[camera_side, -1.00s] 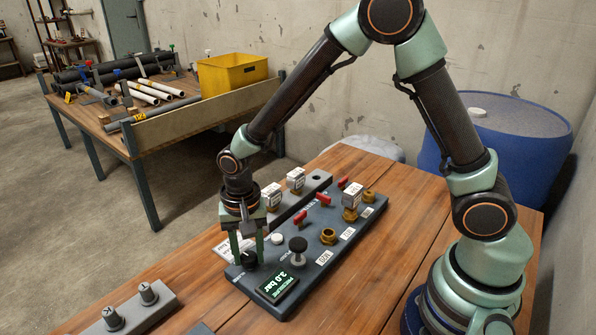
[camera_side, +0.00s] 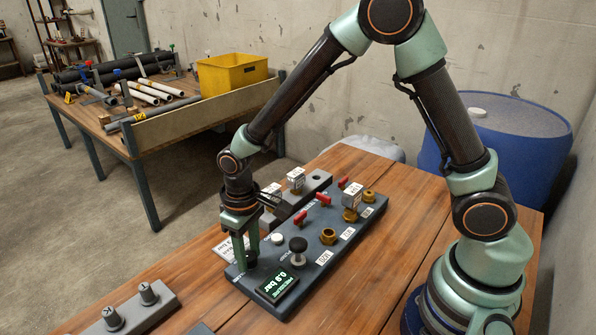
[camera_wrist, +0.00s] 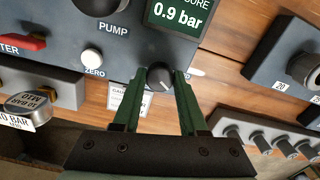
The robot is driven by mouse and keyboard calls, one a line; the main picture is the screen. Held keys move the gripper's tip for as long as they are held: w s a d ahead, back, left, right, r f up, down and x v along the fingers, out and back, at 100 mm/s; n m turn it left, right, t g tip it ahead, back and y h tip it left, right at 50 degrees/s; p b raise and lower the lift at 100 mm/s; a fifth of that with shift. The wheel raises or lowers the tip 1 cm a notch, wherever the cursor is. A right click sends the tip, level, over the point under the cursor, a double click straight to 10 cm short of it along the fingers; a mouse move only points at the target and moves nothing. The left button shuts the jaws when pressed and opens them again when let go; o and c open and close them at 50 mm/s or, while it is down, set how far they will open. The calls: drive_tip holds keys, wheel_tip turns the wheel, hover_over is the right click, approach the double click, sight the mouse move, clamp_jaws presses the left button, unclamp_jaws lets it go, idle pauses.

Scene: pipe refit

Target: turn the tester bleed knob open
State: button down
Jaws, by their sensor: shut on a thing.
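The bleed knob (camera_wrist: 159,77) is a small dark round knob with a pale pointer line, near the panel edge in the wrist view. My gripper (camera_wrist: 160,84) is shut on it, with one green finger on each side. In the side view my gripper (camera_side: 246,264) reaches down at the tester's near left corner, and its fingers hide the knob. The tester (camera_side: 318,262) is a dark grey panel on the wooden bench. Its display (camera_side: 279,287) reads 0.9 bar, and it also shows in the wrist view (camera_wrist: 180,14).
The black pump knob (camera_side: 298,245) and white zero button (camera_side: 277,239) stand close to my gripper. Red levers (camera_side: 323,200) and brass fittings (camera_side: 328,236) lie farther along.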

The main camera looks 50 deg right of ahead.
sight(249, 256)
drive_tip(key=n, duration=0.6)
drive_tip(key=shift+n, duration=0.3)
idle(0.5)
drive_tip(key=shift+c, duration=2.2)
unclamp_jaws()
wheel_tip(249, 256, up, 12)
drive_tip(key=shift+r, duration=0.1)
